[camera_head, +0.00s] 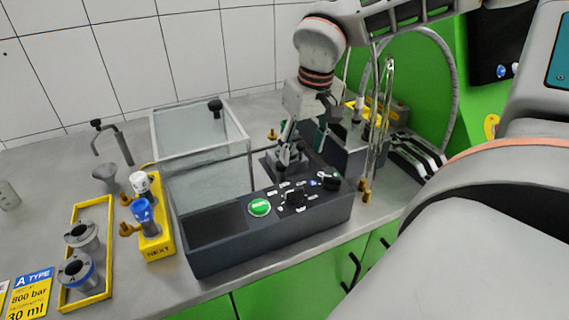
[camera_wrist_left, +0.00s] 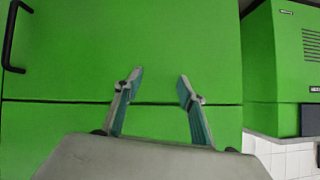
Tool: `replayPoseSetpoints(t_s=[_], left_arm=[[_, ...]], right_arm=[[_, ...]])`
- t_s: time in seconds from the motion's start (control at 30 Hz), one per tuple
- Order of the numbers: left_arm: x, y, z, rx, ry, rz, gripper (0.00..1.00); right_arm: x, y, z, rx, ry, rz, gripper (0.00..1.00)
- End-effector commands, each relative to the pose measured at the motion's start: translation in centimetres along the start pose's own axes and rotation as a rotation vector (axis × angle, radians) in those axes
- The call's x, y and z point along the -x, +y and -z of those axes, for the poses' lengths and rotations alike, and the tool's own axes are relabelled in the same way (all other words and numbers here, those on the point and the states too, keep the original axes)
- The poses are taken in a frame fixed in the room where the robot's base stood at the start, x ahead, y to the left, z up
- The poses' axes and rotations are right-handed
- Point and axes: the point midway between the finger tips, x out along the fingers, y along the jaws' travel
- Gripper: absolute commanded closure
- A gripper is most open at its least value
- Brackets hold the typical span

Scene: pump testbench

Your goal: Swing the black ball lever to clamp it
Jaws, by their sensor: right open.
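My right gripper (camera_head: 287,150) is in the head view, pointing down behind the dark control console (camera_head: 215,258). It is open, with its fingertips close to a small dark fixture (camera_head: 268,163) between the glass-walled box and the pump unit. The fingers cover part of this fixture. I cannot clearly pick out the black ball lever there or tell whether a finger touches it. My left gripper (camera_wrist_left: 160,100) shows in the left wrist view, open and empty in front of green cabinet doors. It is not in the head view.
The glass-walled box (camera_head: 200,150) with a black knob (camera_head: 215,104) stands left of my right gripper. A yellow block (camera_head: 155,240) with white and blue knobs and a yellow rack (camera_head: 82,300) stand further left. Vertical metal tubes (camera_head: 380,125) rise close on the right.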

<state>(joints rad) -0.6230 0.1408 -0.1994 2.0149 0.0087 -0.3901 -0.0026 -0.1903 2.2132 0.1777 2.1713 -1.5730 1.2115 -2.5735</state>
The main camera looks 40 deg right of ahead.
Motion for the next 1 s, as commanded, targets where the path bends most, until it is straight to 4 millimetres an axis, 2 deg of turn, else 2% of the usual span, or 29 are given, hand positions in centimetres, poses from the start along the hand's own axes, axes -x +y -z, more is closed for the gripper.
replayPoseSetpoints(t_s=[0.17, 0.57, 1.0], left_arm=[[0.1, -0.1, 0.3, 0.0, 0.003, 0.001, 0.6], [1.3, -0.3, 1.9, -0.001, 0.009, 0.002, 0.6], [2.1, -1.0, 4.8, -0.006, 0.034, 0.009, 0.6]], right_arm=[[0.4, 0.0, 0.1, 0.0, 0.002, 0.0, 0.46], [3.3, 0.0, 0.6, 0.0, 0.003, 0.0, 0.46], [6.0, 0.0, 1.0, 0.0, 0.001, 0.0, 0.46]])
